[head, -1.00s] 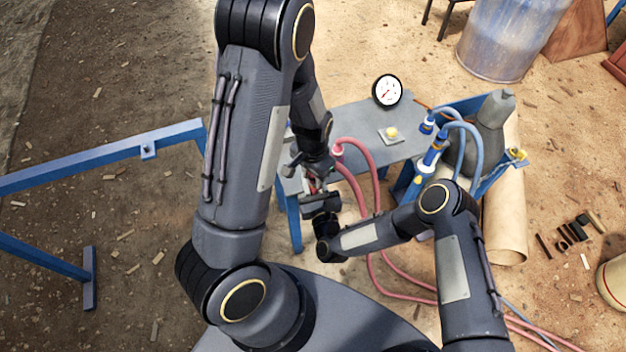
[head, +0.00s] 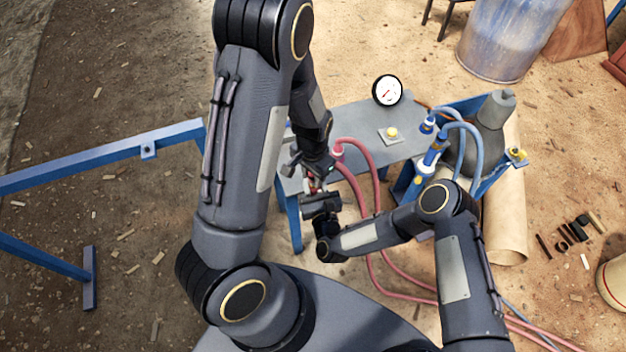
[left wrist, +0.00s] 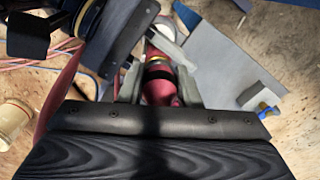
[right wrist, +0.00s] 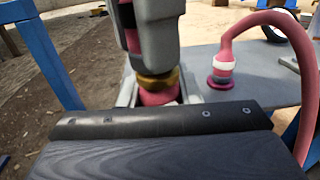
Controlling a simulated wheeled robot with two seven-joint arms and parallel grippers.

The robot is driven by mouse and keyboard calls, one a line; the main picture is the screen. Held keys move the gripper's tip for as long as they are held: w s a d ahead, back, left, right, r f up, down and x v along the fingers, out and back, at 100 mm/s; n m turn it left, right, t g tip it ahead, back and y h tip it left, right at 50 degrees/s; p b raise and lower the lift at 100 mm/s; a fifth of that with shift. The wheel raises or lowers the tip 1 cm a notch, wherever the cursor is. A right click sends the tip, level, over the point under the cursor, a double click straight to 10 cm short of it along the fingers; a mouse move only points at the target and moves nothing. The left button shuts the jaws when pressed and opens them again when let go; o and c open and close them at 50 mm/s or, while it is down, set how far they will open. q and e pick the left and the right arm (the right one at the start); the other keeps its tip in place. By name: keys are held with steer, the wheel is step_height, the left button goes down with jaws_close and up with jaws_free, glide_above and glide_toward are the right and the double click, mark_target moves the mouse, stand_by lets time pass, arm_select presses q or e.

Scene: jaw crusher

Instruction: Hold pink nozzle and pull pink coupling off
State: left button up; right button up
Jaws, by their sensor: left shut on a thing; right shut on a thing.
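My left gripper (head: 314,180) reaches down from above, over the near left edge of the table. In the left wrist view it is shut on the pink nozzle (left wrist: 160,88), a dark pink body with a black band and a brass ring at its far end. My right gripper (head: 317,191) comes from below, close under the left one. In the right wrist view it is shut on the pink coupling (right wrist: 158,97), just below the brass ring (right wrist: 158,82). The nozzle and coupling look in line and close together. The grippers hide whether there is a gap between them.
A pink hose (head: 378,165) loops from a port (right wrist: 221,78) on the grey table (head: 345,118). Blue hoses (head: 471,135) and fittings stand at the table's right. A gauge (head: 387,90) and a yellow button (head: 391,132) sit beyond. A blue rail (head: 100,157) lies left.

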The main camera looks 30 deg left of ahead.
arm_select(q)
steer(key=shift+r, duration=0.1)
steer(key=shift+r, duration=1.4)
arm_select(e)
steer(key=o, duration=1.2)
